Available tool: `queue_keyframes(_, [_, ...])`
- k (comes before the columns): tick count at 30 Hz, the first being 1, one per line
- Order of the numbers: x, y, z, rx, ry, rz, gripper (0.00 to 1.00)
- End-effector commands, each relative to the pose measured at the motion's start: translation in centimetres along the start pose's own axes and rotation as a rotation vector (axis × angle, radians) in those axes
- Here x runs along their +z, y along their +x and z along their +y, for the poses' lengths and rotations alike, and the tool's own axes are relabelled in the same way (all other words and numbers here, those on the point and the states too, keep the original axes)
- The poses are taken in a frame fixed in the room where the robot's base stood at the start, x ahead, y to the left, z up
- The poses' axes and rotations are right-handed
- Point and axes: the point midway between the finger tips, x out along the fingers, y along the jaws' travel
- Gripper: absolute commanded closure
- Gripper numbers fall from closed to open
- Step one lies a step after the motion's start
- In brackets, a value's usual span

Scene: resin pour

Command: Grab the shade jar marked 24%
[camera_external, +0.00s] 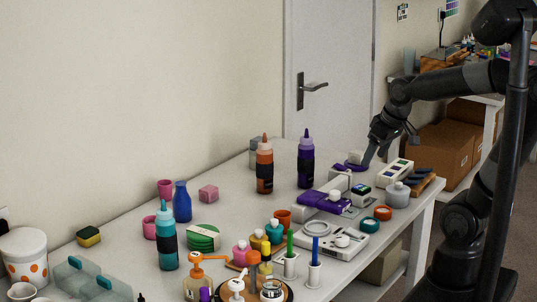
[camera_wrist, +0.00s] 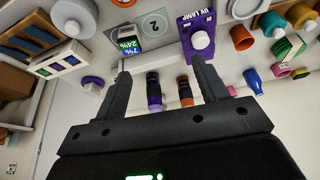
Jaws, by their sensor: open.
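The only 24% mark I can make out is green print on a small dark-faced block (camera_wrist: 127,44) in the wrist view, with a blue percentage beside it. In the external view this block (camera_external: 361,191) appears to stand at the right of the table, beside the purple UV lamp (camera_external: 325,201). I cannot tell whether it is a jar or a display. A grey lidded jar (camera_external: 397,194) stands right of it; no marking is readable there. My gripper (camera_external: 364,166) is open and empty above the table's back right. In the wrist view its fingers (camera_wrist: 160,75) are spread apart.
Orange (camera_external: 265,165) and purple (camera_external: 306,160) bottles stand left of my gripper. A white case with coloured windows (camera_external: 395,173) lies right. Orange (camera_external: 382,212) and teal (camera_external: 370,225) round pots sit near the front edge. Several bottles and cups crowd the left.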

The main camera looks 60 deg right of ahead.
Motion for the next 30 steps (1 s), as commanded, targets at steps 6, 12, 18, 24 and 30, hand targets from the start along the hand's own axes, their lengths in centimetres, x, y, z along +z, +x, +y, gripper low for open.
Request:
queue_keyframes(6, [-2.5,4.8,3.8,0.025,0.066,-0.081,0.34])
queue_keyframes(12, [-3.4,7.8,6.3,0.036,0.103,-0.120,0.34])
queue_keyframes(18, [-3.5,9.4,7.1,0.038,0.114,-0.132,0.34])
queue_keyframes(24, [-3.0,12.3,7.2,0.038,0.113,-0.135,0.34])
queue_keyframes(30, [-2.8,14.0,7.2,0.039,0.112,-0.132,0.34])
